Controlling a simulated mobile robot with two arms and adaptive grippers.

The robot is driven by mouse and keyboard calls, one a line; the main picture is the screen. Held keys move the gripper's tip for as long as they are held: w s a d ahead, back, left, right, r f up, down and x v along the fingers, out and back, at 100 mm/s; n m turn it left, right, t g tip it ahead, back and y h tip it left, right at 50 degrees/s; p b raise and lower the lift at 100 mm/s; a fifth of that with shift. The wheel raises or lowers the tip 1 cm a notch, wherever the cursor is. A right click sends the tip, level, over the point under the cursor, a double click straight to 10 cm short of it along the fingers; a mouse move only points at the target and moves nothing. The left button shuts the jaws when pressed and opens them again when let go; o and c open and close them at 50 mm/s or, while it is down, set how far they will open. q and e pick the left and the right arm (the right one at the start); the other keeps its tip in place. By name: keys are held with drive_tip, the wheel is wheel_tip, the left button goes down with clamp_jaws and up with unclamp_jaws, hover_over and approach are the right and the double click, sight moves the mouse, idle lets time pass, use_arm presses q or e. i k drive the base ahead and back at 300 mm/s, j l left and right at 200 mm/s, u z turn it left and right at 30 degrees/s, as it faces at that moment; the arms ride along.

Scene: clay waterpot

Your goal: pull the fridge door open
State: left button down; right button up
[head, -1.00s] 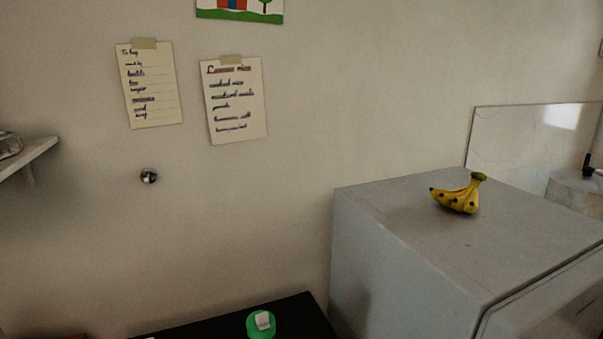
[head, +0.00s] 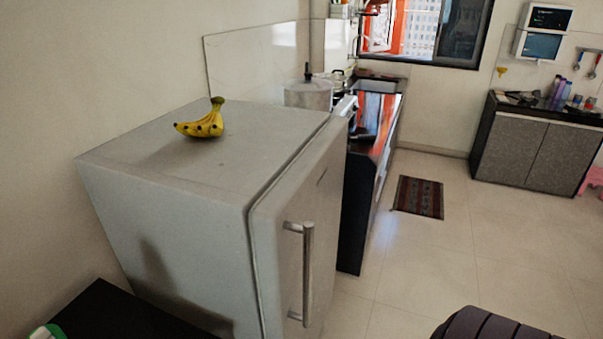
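The fridge (head: 180,205) is a light grey box standing left of centre in the head view, with its top and one side showing. Its door (head: 285,195) is on the right-hand face and is shut against the body. A vertical metal bar handle (head: 307,270) is fixed to the door by short mounts at its top and bottom. The lowest part of the fridge is cut off by the picture's edge. Neither of my grippers is in view.
Bananas (head: 203,123) lie on the fridge top. A dark table (head: 110,315) stands at the fridge's left. A counter (head: 365,170) with a pot (head: 308,92) is behind it. A dark striped rounded object (head: 490,327) is at bottom right. The tiled floor (head: 440,270) right of the door is mostly clear.

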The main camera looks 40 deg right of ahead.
sight(293, 225)
drive_tip(key=z, duration=1.5)
